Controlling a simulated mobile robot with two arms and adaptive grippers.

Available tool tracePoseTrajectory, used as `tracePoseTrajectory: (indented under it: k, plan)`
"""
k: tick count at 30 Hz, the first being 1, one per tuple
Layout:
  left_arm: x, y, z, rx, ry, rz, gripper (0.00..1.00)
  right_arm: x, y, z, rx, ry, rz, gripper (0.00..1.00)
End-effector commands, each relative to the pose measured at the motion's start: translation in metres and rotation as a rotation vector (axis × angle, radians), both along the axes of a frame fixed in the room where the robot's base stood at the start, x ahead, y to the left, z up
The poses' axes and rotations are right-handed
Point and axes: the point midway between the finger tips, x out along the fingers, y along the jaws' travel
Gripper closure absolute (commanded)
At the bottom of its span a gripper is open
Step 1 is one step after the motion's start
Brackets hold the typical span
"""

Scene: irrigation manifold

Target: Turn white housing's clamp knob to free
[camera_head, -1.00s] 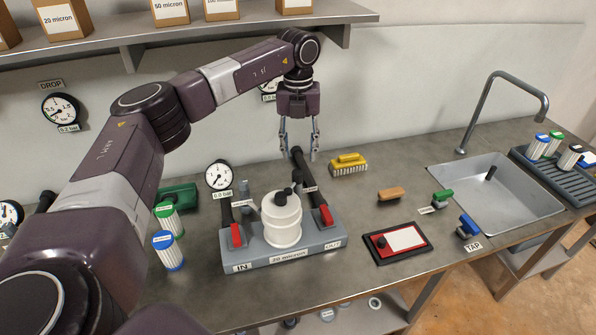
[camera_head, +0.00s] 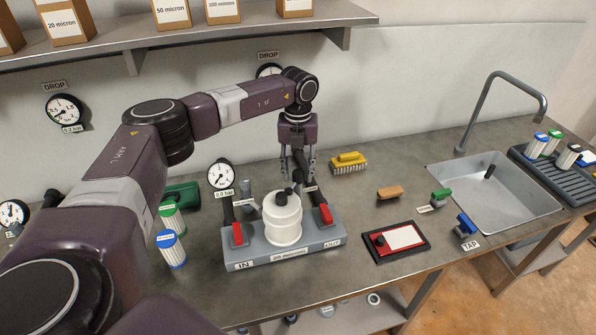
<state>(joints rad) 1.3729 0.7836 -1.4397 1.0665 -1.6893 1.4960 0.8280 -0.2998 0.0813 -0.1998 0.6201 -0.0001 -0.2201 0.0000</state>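The white housing (camera_head: 284,228) stands upright on a grey manifold base (camera_head: 262,258) marked IN and OUT. A black knob (camera_head: 281,198) sits on top of it. Another small dark part stands just behind this knob, and I cannot tell which is the clamp knob. My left gripper (camera_head: 298,178) points down just behind the housing, its fingers apart. A dark pipe part shows between or behind the fingers; contact cannot be told. My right gripper is not in view.
Red handles (camera_head: 238,234) flank the housing on the base. A yellow brush (camera_head: 348,162), a tan block (camera_head: 390,193) and a red-black tray (camera_head: 397,242) lie to the right. A sink (camera_head: 497,190) is further right. Filter cartridges (camera_head: 171,249) stand left. A shelf (camera_head: 120,45) hangs above.

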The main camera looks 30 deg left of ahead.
Motion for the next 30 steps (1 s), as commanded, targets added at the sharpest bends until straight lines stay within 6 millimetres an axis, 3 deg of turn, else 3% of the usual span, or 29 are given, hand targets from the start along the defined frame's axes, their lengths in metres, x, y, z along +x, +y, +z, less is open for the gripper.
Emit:
tracePoseTrajectory:
  k: [1,9,30]
  plan:
    - [0.0001,-0.0002,0.0003,0.0,0.0,0.0,0.72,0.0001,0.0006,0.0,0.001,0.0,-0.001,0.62]
    - [0.0003,-0.0004,0.0006,-0.001,-0.001,0.0,1.0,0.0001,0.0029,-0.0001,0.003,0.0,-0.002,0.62]
    - [0.0007,-0.0011,0.0007,-0.002,-0.001,-0.074,1.0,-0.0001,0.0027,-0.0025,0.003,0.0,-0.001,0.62]
